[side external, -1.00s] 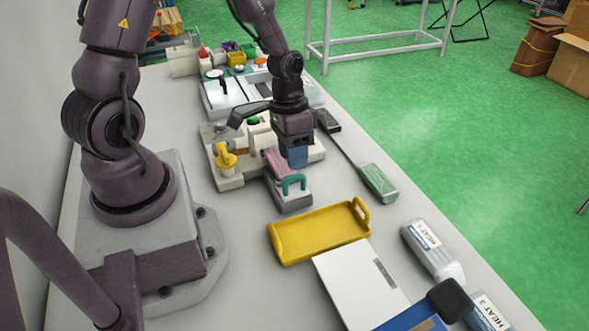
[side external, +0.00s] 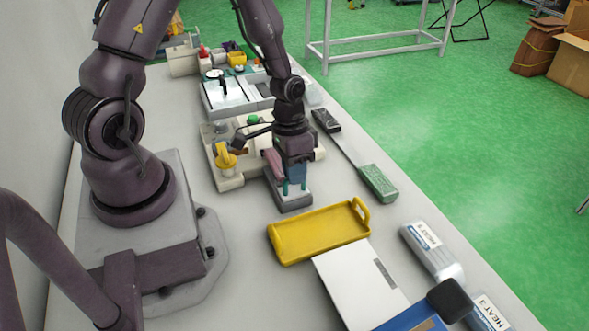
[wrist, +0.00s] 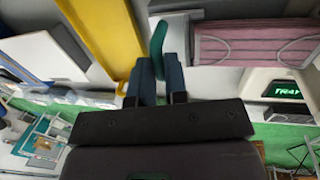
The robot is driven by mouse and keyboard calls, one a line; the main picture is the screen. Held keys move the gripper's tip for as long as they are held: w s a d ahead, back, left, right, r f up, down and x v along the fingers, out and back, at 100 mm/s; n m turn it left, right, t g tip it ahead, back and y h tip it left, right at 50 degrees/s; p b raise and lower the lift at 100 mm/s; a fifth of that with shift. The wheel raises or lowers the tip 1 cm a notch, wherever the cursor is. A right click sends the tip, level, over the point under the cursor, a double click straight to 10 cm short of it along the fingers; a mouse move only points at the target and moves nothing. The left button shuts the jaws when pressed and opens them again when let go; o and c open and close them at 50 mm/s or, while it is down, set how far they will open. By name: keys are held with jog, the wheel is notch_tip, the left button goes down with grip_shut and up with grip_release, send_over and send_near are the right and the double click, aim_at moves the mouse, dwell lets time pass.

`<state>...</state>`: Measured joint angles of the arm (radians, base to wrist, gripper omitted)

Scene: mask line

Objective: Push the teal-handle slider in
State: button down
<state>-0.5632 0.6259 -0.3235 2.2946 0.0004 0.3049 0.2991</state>
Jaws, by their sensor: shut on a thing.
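The slider unit (side external: 294,202) is a grey block on the bench with a teal handle (side external: 303,186) at its near end. My gripper (side external: 295,181) is down at the handle, and its blue fingers cover the handle's middle. In the wrist view the teal handle (wrist: 157,42) rises between the two fingertips (wrist: 160,78), and my gripper is shut on it. The pink pleated mask stack (side external: 273,163) lies just behind and left of my fingers. It also shows in the wrist view (wrist: 257,42). How far the slider stands out is hard to tell.
A yellow tray (side external: 320,234) lies close in front of the slider unit. The beige fixture with a yellow knob (side external: 226,157) stands behind left. A green-ended sealing bar (side external: 378,184) lies to the right. A white box (side external: 358,284) is farther forward.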

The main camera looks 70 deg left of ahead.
jog(key=a, duration=0.8)
jog(key=shift+a, duration=0.1)
jog(key=c, duration=1.1)
grip_release()
jog(key=shift+c, duration=0.2)
notch_tip(320, 180, up, 13)
jog(key=a, duration=0.2)
jog(key=shift+a, duration=0.2)
jog(key=shift+f, duration=0.1)
